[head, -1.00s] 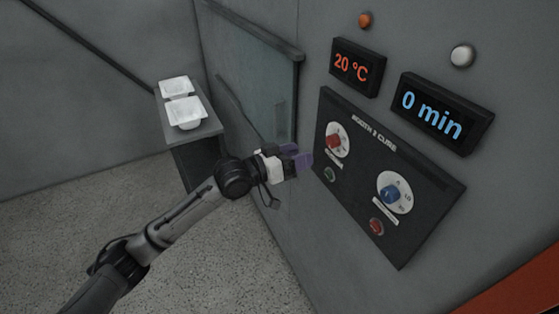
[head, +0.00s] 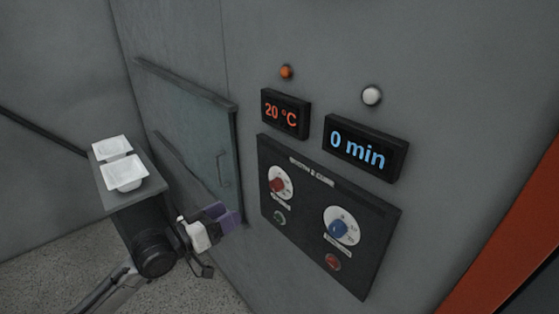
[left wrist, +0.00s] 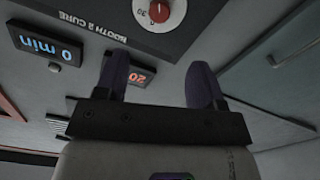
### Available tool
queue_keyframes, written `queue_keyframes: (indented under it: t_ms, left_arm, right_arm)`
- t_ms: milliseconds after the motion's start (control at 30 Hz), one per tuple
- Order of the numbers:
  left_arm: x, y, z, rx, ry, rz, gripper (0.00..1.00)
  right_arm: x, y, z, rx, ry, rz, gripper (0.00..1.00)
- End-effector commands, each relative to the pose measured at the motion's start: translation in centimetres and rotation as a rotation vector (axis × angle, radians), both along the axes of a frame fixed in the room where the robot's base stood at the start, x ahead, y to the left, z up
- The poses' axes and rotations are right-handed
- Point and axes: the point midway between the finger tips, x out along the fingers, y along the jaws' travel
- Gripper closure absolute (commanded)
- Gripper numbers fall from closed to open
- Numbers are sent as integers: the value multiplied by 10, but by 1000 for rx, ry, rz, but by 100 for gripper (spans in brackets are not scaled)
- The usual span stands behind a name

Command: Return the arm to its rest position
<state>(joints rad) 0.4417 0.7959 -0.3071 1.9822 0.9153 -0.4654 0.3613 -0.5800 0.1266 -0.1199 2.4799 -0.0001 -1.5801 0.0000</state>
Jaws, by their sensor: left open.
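My left gripper (head: 230,220) is in the lower middle of the head view, with its purple fingers near the wall just left of the control panel (head: 326,215). In the left wrist view its two fingers (left wrist: 162,88) are spread apart with nothing between them. The fingers look apart from the panel and its knobs. My left arm comes in from the bottom left. My right gripper is in neither view.
The panel has a red knob (head: 277,185) and a blue knob (head: 338,229). Displays above read 20 °C (head: 285,113) and 0 min (head: 364,148). A glass-like door (head: 190,130) is left of the panel. White shells (head: 124,172) sit on a stand (head: 155,190).

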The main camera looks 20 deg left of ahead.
Motion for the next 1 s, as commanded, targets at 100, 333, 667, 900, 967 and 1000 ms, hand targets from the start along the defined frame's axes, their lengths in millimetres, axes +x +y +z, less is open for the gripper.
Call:
queue_keyframes:
  t_ms: [100,333,667,900,967,1000]
  left_arm:
    - [0,0,0,14,-8,0,37]
    - [-1,11,-38,324,109,44,37]
    - [-28,34,-43,839,184,218,37]
    - [-76,24,-77,970,309,329,37]
    - [-91,20,-91,969,351,343,37]
    - [-102,17,-102,964,380,349,37]
  right_arm:
    - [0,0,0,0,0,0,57]
    - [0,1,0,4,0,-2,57]
    - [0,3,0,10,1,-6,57]
    - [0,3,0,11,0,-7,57]
    - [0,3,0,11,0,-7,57]
    - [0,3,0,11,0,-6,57]
